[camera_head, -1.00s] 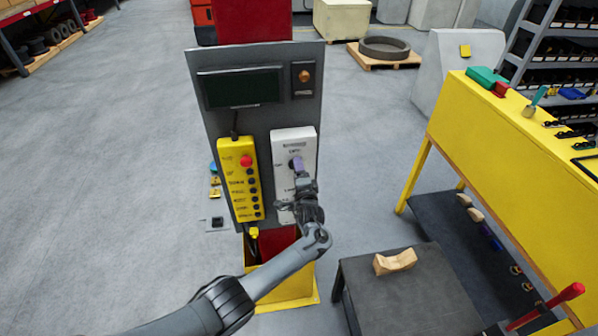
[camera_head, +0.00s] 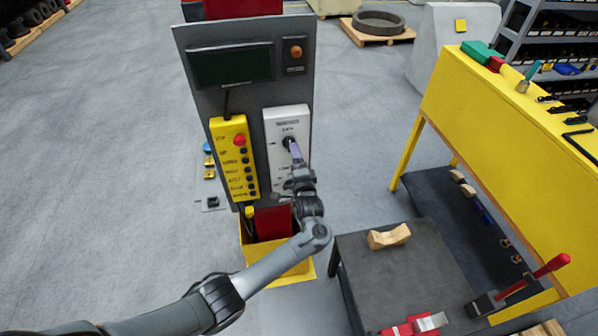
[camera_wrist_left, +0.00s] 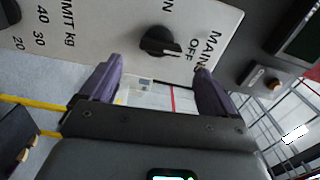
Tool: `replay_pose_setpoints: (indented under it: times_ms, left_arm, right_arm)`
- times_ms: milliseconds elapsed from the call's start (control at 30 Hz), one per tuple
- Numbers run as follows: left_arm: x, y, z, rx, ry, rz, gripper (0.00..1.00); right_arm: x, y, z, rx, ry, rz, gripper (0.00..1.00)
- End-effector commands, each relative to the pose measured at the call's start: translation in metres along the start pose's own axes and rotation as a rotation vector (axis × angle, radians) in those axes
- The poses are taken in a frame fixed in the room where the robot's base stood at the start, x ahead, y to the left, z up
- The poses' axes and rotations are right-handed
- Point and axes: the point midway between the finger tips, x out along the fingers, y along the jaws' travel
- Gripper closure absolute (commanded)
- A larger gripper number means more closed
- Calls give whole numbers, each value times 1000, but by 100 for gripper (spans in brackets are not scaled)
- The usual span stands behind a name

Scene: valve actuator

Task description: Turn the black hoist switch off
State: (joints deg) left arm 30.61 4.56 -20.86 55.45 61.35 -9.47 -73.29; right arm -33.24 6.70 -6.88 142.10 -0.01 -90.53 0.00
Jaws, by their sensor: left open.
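A black rotary switch (camera_head: 287,142) sits on the upper part of a white control box (camera_head: 283,122) on the grey panel. In the left wrist view the black switch (camera_wrist_left: 160,42) has MAIN and OFF lettering to its right, and part of another word, ending in N, above it. My left gripper (camera_head: 295,153) is in front of the box, just below the switch in the head view. In the wrist view its purple fingers (camera_wrist_left: 155,80) are open and apart, with no object between them. My right gripper is out of view.
A yellow control box (camera_head: 233,160) with a red button hangs left of the white box. A dark screen (camera_head: 232,66) and an orange lamp (camera_head: 296,52) are above. A dark table (camera_head: 400,275) with a wooden block (camera_head: 389,236) stands at lower right, near a yellow bench (camera_head: 480,120).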

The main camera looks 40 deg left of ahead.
Motion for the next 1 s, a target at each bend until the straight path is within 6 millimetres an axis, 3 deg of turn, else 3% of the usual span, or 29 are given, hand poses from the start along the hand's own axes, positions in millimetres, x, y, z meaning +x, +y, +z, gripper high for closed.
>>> replay_pose_setpoints:
  times_ms: [200,400,1000]
  left_arm:
    - [-35,2,0,-2,1,1,11]
    - [-52,1,0,0,0,0,11]
    - [-57,4,2,6,-1,5,11]
  right_arm:
    - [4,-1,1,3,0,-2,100]
    - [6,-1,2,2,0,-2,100]
    - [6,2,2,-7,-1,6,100]
